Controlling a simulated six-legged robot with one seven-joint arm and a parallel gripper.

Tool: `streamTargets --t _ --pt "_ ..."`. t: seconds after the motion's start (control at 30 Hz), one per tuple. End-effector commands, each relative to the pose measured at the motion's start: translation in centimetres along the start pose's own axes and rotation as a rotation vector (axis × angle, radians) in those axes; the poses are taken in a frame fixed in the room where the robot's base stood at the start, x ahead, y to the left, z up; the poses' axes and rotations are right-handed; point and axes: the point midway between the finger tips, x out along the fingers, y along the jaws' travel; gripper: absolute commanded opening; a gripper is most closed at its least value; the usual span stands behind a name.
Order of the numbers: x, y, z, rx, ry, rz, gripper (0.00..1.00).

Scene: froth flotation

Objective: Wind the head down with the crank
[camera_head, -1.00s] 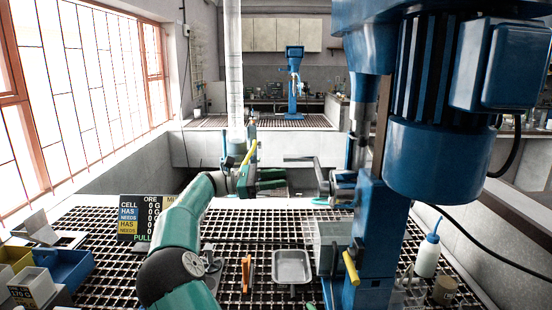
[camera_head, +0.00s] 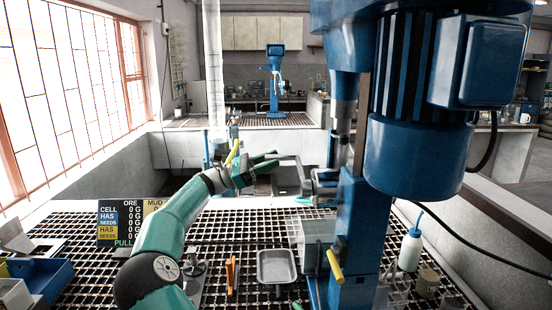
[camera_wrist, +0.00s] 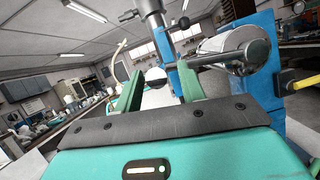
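The blue flotation machine (camera_head: 360,230) stands at the right, with its motor head (camera_head: 415,150) high on the column. The grey crank (camera_head: 303,178) is on the column's left side, its bent handle pointing left. In the wrist view the crank's rod (camera_wrist: 220,58) runs from a thick hub at right toward a rounded grey end (camera_wrist: 156,76) seen between my fingers. My gripper (camera_head: 277,158) has its green fingers apart beside the crank handle. The wrist view also shows the gap between the fingers (camera_wrist: 158,90). I cannot tell whether either finger touches the crank.
A metal pan (camera_head: 277,267) and an orange item (camera_head: 232,275) are on the grating. A yellow lever (camera_head: 335,265) sticks out low on the machine. A wash bottle (camera_head: 411,248) stands right. A sign (camera_head: 125,222) and blue bin (camera_head: 40,278) are left.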

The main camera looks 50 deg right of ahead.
Motion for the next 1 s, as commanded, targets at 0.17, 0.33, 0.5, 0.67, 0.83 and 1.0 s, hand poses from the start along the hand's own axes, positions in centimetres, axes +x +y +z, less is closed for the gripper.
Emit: streamTargets --t 0.17,0.33,0.5,0.67,0.83,1.0 --pt "1.9 0.1 0.1 0.002 0.000 0.002 0.40" --pt "2.4 0.1 0.1 0.002 0.000 0.004 0.40" --pt "2.4 0.1 0.1 0.002 0.000 0.004 0.40" --pt "2.4 0.1 0.1 0.002 0.000 0.004 0.10" --pt "2.4 0.1 0.1 0.002 0.000 0.004 0.00" --pt "2.3 0.1 0.0 -0.005 0.001 0.006 0.00"
